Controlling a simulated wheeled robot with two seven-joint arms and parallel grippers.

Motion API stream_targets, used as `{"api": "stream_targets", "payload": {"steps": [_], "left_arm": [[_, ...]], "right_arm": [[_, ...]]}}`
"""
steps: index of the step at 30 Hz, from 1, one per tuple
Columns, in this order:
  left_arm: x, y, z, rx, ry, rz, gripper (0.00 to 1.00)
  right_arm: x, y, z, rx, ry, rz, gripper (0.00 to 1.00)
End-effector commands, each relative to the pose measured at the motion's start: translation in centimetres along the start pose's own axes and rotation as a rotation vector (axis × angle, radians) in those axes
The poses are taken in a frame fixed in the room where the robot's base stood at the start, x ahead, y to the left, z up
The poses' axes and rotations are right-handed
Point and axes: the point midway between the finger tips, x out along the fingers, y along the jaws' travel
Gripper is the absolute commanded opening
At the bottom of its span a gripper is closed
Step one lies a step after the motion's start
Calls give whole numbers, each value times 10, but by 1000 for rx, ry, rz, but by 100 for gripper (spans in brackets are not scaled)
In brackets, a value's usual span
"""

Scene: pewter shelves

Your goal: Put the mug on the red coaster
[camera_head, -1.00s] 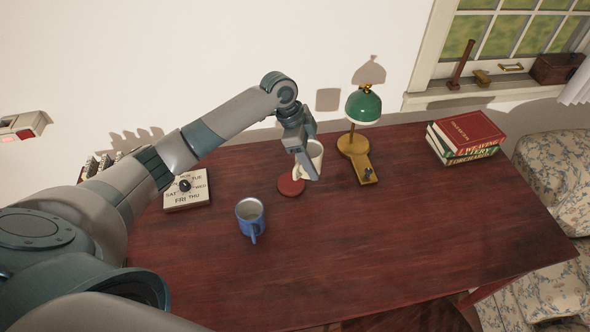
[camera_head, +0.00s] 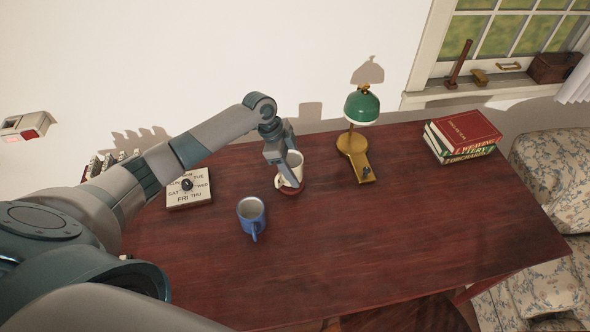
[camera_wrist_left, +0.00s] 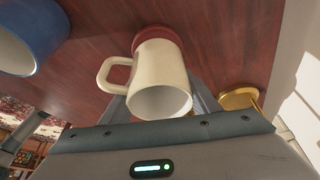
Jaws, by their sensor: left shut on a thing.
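The cream mug (camera_head: 295,166) is upright or nearly so in my left gripper (camera_head: 289,176), which is shut on it. In the left wrist view the mug (camera_wrist_left: 160,75) sits between the two fingers, its handle out to the left. The red coaster (camera_head: 297,192) is directly under the mug and mostly hidden by it. In the left wrist view a red edge of the coaster (camera_wrist_left: 157,33) shows past the mug's base. I cannot tell whether the mug touches it. My right gripper is not in view.
A blue mug (camera_head: 251,214) stands in front and left of the coaster. A calendar block (camera_head: 190,198) is to the left. A green-shaded lamp (camera_head: 362,107) with a brass base stands at right, and stacked books (camera_head: 463,133) lie farther right. The desk's front is clear.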

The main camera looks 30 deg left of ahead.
Motion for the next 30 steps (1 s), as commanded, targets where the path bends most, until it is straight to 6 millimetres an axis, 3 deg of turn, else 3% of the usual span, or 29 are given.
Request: {"api": "stream_targets", "payload": {"steps": [6, 17, 18, 20, 30], "left_arm": [[14, -1, 5, 0, 1, -1, 24], [17, -1, 7, 0, 0, -1, 24], [17, 0, 7, 0, 0, 0, 63], [17, 0, 7, 0, 0, 0, 74], [16, 0, 6, 0, 0, -1, 74]], "right_arm": [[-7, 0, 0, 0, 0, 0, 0], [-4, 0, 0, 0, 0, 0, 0], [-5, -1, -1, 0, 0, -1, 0], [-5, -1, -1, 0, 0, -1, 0], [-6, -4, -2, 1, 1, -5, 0]]}}
